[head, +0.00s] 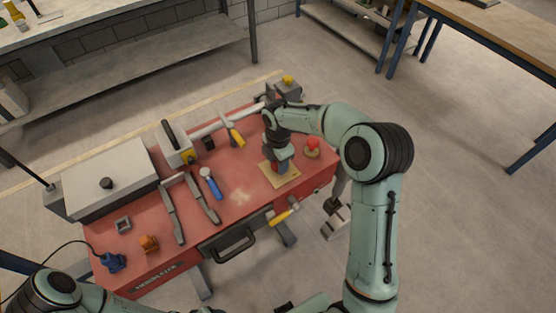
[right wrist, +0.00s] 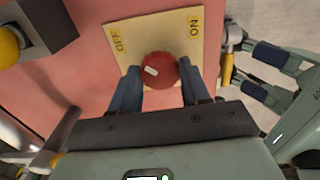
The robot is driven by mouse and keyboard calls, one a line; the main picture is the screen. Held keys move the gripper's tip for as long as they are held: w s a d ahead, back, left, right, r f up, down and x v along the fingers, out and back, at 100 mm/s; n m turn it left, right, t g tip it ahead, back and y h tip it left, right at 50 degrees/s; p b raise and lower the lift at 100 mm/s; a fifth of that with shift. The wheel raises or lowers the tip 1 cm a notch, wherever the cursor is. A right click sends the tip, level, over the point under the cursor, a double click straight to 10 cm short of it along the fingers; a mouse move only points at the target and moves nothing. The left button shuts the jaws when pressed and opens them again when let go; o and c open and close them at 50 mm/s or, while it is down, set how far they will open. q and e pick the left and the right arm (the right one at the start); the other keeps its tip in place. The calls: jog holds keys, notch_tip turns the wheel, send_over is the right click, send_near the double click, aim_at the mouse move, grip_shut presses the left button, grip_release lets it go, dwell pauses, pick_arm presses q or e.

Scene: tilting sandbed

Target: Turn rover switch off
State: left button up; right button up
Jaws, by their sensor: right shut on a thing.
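The rover switch is a round red knob (right wrist: 158,70) with a white mark, on a yellow plate (right wrist: 155,33) lettered OFF and ON. The white mark lies on the knob's left, the side of the OFF lettering. My right gripper (right wrist: 160,84) has its blue fingers on either side of the knob, shut on it. In the head view, my right gripper (head: 278,165) stands over the plate (head: 287,180) and mostly hides the knob. At the right wrist view's right side, my left gripper (right wrist: 264,72) shows with its two blue fingers apart and nothing between them.
The plate lies on a red workbench (head: 240,180). A red button (head: 312,146) stands close to its right. A yellow-handled tool (head: 285,214) is at the front edge. A blue-handled tool (head: 211,184) and grey bars lie left, beside a grey box (head: 110,175).

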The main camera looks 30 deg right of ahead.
dwell(0.3)
jog(key=o, duration=1)
jog(key=shift+o, duration=0.2)
jog(key=shift+r, duration=0.1)
pick_arm(q)
jog(key=shift+w+r+p, duration=0.7)
jog(key=shift+w+r, duration=0.2)
jog(key=shift+r, duration=0.05)
pick_arm(e)
notch_tip(320, 180, up, 13)
jog(key=shift+r, duration=0.15)
pick_arm(q)
jog(key=shift+s, duration=0.1)
